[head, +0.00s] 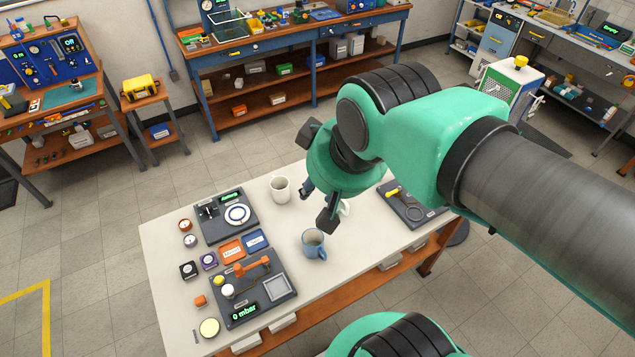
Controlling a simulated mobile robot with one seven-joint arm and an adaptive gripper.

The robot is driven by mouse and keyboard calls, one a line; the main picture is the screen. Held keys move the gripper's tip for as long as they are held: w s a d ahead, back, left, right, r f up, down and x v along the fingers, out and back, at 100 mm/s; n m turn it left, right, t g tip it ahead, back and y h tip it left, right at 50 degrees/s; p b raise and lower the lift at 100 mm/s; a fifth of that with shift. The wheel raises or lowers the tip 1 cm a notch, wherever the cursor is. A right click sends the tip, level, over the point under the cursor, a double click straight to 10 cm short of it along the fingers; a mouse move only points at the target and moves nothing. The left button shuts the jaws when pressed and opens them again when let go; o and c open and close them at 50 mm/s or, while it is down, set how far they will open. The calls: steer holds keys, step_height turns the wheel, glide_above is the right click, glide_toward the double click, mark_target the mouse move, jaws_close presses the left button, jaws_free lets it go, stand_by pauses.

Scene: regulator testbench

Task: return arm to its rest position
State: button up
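My arm reaches in from the right edge of the head view, with a green elbow-like housing and a grey tube. My gripper (315,178) hangs over the white-topped bench (185,262), near its back middle. Its two dark fingers are spread wide apart, and I see nothing held between them. A small dark-blue shape shows between the fingers; I cannot tell what it is. A blue mug (313,244) stands on the bench just below the lower finger. A white mug (279,188) stands to the left of the gripper.
A white object (344,207) is partly hidden behind my gripper. The bench holds a dial device (225,215), a regulator testbench (253,287) reading 0 mbar, small trays and knobs. A dark board (410,207) lies at right. Open floor surrounds the bench; other workbenches stand behind.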

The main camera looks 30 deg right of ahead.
steer(key=shift+s+a+r, duration=0.1)
steer(key=shift+s+a, duration=0.05)
steer(key=shift+s, duration=0.3)
step_height(320, 180, down, 15)
steer(key=b, duration=1.5)
